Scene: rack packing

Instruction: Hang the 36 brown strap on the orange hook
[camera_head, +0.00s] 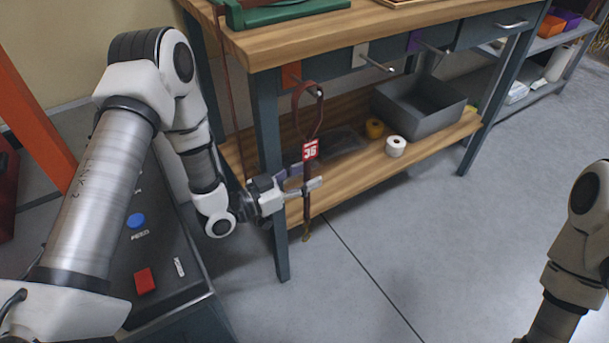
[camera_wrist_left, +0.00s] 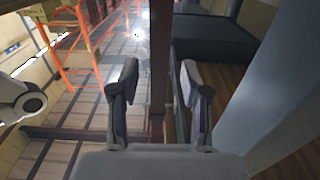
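The brown strap (camera_head: 296,112) hangs upright in front of the bench, with a red and white tag marked 36 (camera_head: 310,149). Its loop top is at the peg of the orange hook (camera_head: 291,76), apparently over it; the exact contact is too small to tell. My left gripper (camera_head: 305,187) is below the tag at the strap's lower part. In the left wrist view the strap (camera_wrist_left: 160,60) runs between the two fingers, with gaps on both sides, so the gripper is open around it. My right arm shows at the right edge; its gripper is out of view.
The bench leg (camera_head: 268,140) stands close to my gripper. Floor ahead is clear.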

